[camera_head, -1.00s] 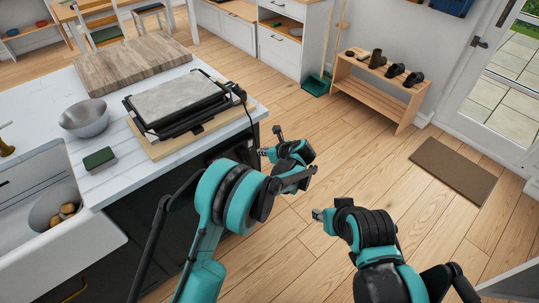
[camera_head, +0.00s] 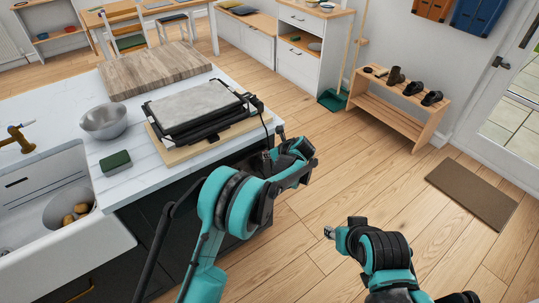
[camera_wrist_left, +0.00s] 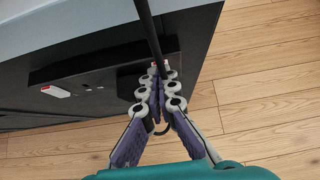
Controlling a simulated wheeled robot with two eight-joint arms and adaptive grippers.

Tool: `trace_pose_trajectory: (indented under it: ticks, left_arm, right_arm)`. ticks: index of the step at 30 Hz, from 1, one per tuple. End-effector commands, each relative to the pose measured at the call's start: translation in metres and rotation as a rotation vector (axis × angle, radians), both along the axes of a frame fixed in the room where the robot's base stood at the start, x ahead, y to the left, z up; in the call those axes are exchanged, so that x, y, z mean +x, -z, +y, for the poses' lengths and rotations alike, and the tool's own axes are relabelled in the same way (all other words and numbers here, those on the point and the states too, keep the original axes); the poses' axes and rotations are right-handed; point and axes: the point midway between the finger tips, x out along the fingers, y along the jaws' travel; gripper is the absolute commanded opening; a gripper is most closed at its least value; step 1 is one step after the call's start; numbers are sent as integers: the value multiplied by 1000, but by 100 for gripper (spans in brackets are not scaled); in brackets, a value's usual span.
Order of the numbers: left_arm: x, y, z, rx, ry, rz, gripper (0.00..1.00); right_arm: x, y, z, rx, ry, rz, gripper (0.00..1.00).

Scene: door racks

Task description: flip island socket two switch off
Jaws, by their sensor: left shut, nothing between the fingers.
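In the left wrist view a dark socket strip (camera_wrist_left: 88,65) is on the dark side of the island. A white switch with a red mark (camera_wrist_left: 56,91) shows at its left part. Another small white and red piece shows right at the fingertips of my left gripper (camera_wrist_left: 158,76), partly hidden by them. That gripper is shut and empty, its tips close to the strip; I cannot tell whether they touch. In the head view my left gripper (camera_head: 269,160) is beside the island's right side. My right gripper (camera_head: 329,233) is over open floor, its jaws too small to read.
A black cable (camera_wrist_left: 148,28) runs down past my left fingertips. On the island's counter (camera_head: 137,147) stand a press-like appliance (camera_head: 195,104), a bowl (camera_head: 103,121) and a green sponge (camera_head: 115,162). A shoe rack (camera_head: 400,105) and doormat (camera_head: 472,194) are to the right, with free floor between.

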Motion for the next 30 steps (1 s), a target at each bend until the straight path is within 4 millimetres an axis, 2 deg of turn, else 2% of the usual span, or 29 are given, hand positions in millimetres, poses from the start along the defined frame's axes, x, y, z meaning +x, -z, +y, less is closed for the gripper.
trace_pose_trajectory:
  ticks: [8, 18, 30]
  left_arm:
    - [0, 0, 1, 2, -1, -2, 0]
    - [0, -14, 0, 2, -1, -2, 0]
    - [-2, -15, -2, 1, 0, -2, 0]
  right_arm:
    - [-1, 1, 0, 0, 0, 1, 40]
    - [-1, -6, 0, 0, 0, 0, 40]
    - [0, -6, 0, 0, 0, 0, 40]
